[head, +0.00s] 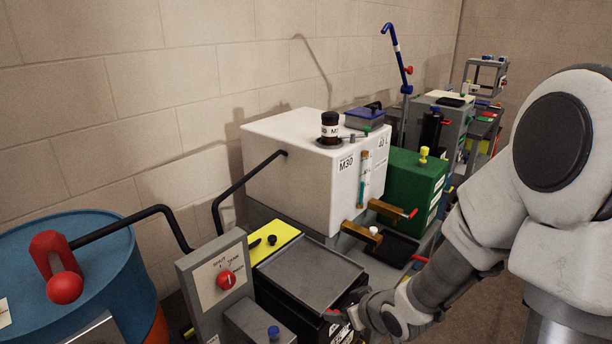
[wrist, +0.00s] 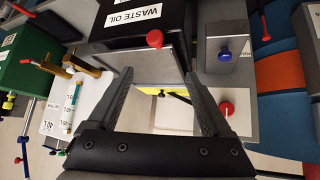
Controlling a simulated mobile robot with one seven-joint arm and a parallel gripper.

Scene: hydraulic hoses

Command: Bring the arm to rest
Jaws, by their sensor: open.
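My arm reaches in from the right side of the head view and bends down toward the bench. My gripper (head: 348,314) is low at the bottom centre of the head view, by the front of a black box; its fingers are hard to make out there. In the wrist view, my gripper (wrist: 160,74) shows two dark fingers spread apart with nothing held between them. Beyond the fingers are a grey tray edge and the black waste oil box (wrist: 103,22) with a red knob (wrist: 155,39). I cannot tell whether the fingers touch anything.
A white M30 tank (head: 290,175) with brass taps stands behind my gripper. A grey selector panel (head: 213,270) and a blue drum (head: 110,262) with a red-handled pump are at left. A green box (head: 405,180) is right of the tank. Floor shows at right.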

